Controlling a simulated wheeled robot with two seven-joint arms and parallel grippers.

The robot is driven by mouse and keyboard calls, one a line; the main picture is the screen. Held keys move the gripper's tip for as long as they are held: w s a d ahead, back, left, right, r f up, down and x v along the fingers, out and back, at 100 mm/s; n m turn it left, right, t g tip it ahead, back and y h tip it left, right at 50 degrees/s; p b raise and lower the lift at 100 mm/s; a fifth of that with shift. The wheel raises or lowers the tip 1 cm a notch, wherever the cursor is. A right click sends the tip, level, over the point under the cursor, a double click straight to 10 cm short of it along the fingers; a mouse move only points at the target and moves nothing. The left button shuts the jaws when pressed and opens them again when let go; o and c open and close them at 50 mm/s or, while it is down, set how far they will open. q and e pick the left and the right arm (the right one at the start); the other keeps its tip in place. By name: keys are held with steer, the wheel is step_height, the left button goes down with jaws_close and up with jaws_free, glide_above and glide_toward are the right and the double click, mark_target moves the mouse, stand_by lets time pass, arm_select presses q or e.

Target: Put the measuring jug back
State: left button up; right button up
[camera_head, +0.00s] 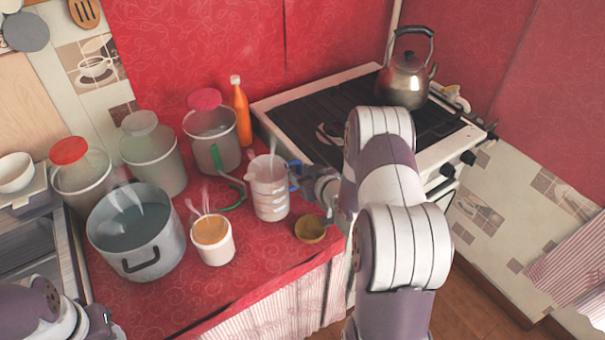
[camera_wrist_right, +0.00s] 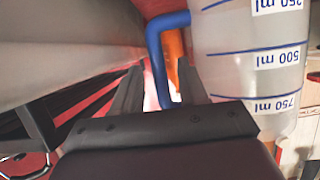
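The measuring jug (camera_head: 268,190) is translucent with a blue handle and stands upright on the red counter, near its right side. In the right wrist view the jug (camera_wrist_right: 255,55) fills the upper right, with blue lines and upside-down ml marks. My right gripper (camera_head: 305,187) is at the handle side of the jug. In the wrist view its two dark fingers (camera_wrist_right: 160,90) are apart, and the blue handle (camera_wrist_right: 154,55) reaches down into the gap between them, without a visible grip. My left arm shows only in the lower left corner; its gripper is out of view.
A white tub (camera_head: 212,243), a large pot (camera_head: 140,260) and several lidded containers (camera_head: 152,160) crowd the counter left of the jug. An orange bottle (camera_head: 241,115) stands behind. A small round brown dish (camera_head: 310,229) lies in front. A kettle (camera_head: 405,80) stands on the stove (camera_head: 280,125).

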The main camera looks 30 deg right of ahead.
steer(key=shift+r, duration=0.15)
steer(key=a+v, duration=0.1)
steer(key=v, duration=1.1)
steer(key=s+a+r+g+p, duration=0.1)
steer(key=s+a+r+g, duration=0.2)
steer(key=s+a+g, duration=0.3)
steer(key=s+a+r+g+h+p, duration=0.1)
steer(key=s+a+r+g+p, duration=0.1)
steer(key=s+a+g, duration=0.4)
steer(key=s+a+r, duration=0.1)
steer(key=a, duration=0.1)
steer(key=shift+s+a+r+m, duration=0.2)
steer(key=shift+a+r+m, duration=0.1)
steer(key=shift+a, duration=0.1)
